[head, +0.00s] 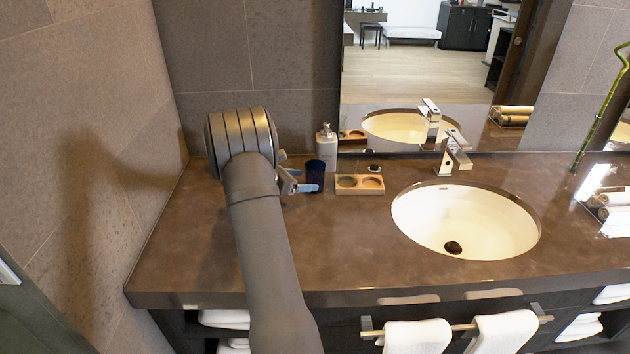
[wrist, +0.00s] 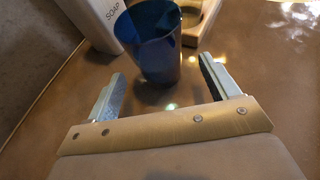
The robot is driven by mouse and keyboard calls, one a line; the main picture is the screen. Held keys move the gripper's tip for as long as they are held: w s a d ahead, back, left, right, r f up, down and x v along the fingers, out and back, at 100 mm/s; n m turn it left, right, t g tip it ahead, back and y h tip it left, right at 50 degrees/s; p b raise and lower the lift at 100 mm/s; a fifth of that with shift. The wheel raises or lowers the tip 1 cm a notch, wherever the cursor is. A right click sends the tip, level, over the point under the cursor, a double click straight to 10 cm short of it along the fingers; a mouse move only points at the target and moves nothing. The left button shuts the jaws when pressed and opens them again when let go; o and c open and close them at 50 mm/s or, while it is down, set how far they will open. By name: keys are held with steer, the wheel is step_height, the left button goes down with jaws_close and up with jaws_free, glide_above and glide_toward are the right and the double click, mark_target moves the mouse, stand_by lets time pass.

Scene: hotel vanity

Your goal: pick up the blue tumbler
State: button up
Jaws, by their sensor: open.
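The blue tumbler (head: 314,177) stands upright on the brown counter, left of the wooden tray, in the head view. In the wrist view the tumbler (wrist: 154,48) is translucent dark blue and open at the top. My gripper (wrist: 161,78) is open, with one finger to the left of the tumbler and one to the right. The tumbler's base lies just ahead of the space between the fingertips, and no contact shows. In the head view my gripper (head: 300,182) is beside the tumbler, partly hidden by my arm.
A soap bottle (head: 326,147) stands close behind the tumbler; its SOAP label shows in the wrist view (wrist: 98,18). A wooden tray (head: 360,191) with two round recesses is to the right. The sink (head: 420,208) and faucet (head: 453,155) are farther right. The counter's front is clear.

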mark_target(316, 179)
steer(key=shift+x, duration=2.9)
steer(key=shift+r, duration=0.15)
steer(key=c, duration=1.2)
